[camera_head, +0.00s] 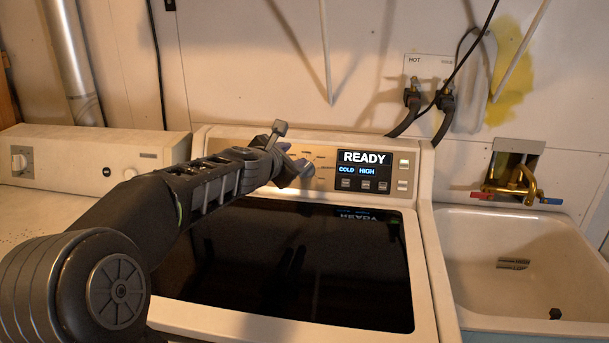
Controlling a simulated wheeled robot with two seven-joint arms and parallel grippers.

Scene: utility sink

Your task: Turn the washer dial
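The washer (425,250) stands in the middle with a dark glossy lid (330,270). Its raised back panel carries a display (364,171) reading READY, COLD and HIGH. The washer dial (304,168) is on the panel left of the display, partly hidden by my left gripper. My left arm comes in from the left across the lid, and my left gripper (287,155) is at the dial. One finger shows above and the other is lower, near the dial. I cannot tell whether the fingers touch or hold it. My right gripper is not in view.
A second appliance (85,150) with its own knob (20,162) stands at the left. A utility sink (525,250) with a brass faucet (511,185) is at the right. Hoses (410,112) hang from the wall behind. The space above the lid's right half is clear.

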